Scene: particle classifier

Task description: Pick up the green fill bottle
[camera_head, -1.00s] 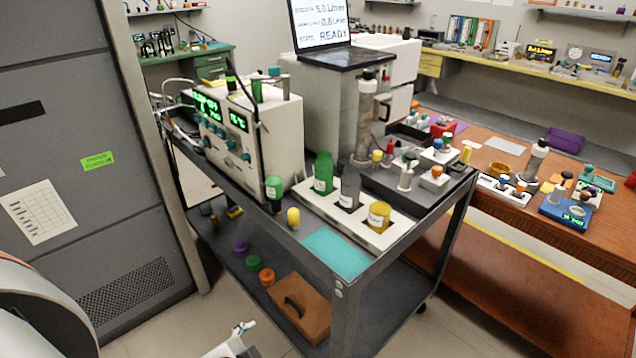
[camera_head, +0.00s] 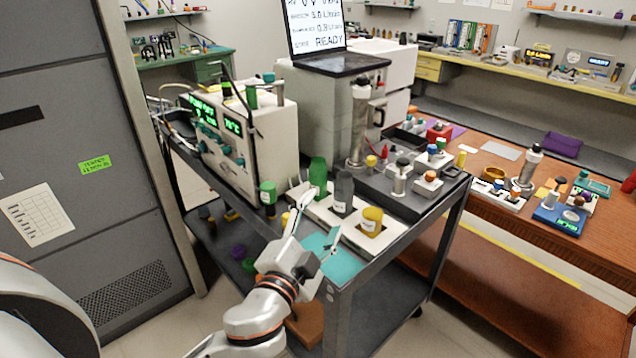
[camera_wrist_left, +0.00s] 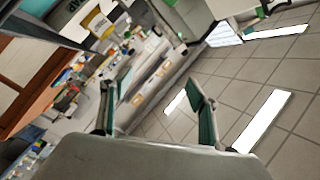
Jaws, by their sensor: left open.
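A green bottle (camera_head: 318,174) stands upright at the far end of the white rack (camera_head: 357,240) on the cart; its lower part is partly hidden by my gripper's finger. A smaller green bottle (camera_head: 268,198) stands to its left, in front of the instrument. My left gripper (camera_head: 319,216) is open and empty above the cart's front corner, on the near side of the green bottle and apart from it. In the left wrist view its spread fingers (camera_wrist_left: 160,105) have nothing between them; no green bottle can be made out there. My right gripper is not in view.
A grey bottle (camera_head: 343,190) and a yellow jar (camera_head: 371,222) stand in the same rack, close to my left gripper. A teal mat (camera_head: 343,265) lies at the cart's near corner. The instrument box (camera_head: 270,150) with green displays stands behind left.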

